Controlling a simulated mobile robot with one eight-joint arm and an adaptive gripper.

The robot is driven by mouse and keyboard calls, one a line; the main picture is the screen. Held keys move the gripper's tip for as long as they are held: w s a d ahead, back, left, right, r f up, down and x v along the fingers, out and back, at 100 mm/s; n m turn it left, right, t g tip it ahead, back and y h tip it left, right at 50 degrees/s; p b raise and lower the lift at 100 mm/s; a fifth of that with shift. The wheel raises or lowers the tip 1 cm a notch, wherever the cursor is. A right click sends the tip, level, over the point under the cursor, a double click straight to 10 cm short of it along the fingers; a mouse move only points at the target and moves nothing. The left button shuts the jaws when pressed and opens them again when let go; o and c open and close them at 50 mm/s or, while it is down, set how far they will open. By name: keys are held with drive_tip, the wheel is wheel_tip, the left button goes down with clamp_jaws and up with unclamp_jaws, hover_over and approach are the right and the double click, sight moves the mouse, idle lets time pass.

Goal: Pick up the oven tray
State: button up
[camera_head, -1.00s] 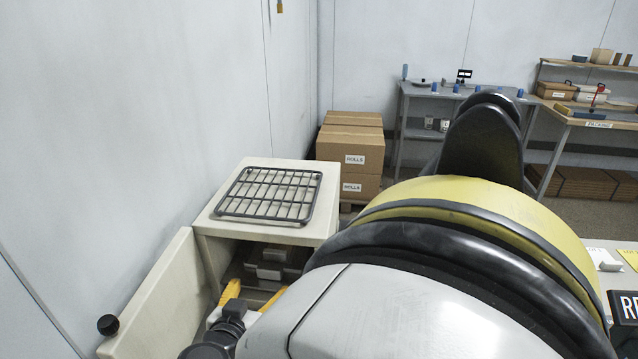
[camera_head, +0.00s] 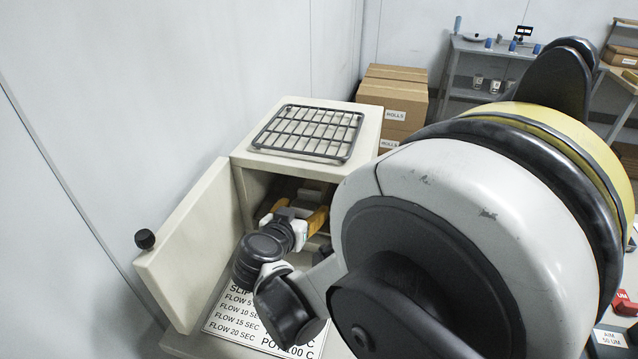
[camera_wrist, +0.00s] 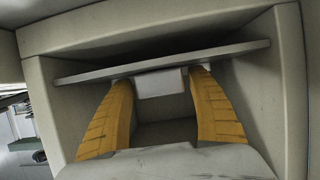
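The oven is a cream box with its door (camera_head: 190,245) swung open to the left. In the wrist view, the oven tray (camera_wrist: 235,54) is a thin grey plate spanning the oven's inside, tilted in the picture, with a pale block-like handle (camera_wrist: 160,84) at its front. My gripper (camera_wrist: 158,76) reaches into the oven with its two yellow fingers apart, one on each side of the handle. Narrow gaps seem to show between fingertips and handle; contact is hard to tell. In the head view, my gripper (camera_head: 298,210) is at the oven's mouth, and the tray is mostly hidden.
A dark wire rack (camera_head: 310,132) lies on the oven's top. A printed sheet (camera_head: 228,312) lies in front of the oven. Cardboard boxes (camera_head: 395,95) stand behind it. The oven's side walls (camera_wrist: 287,85) are close around my gripper.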

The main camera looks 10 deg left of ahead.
drive_tip(key=c, duration=1)
drive_tip(key=shift+o, duration=0.2)
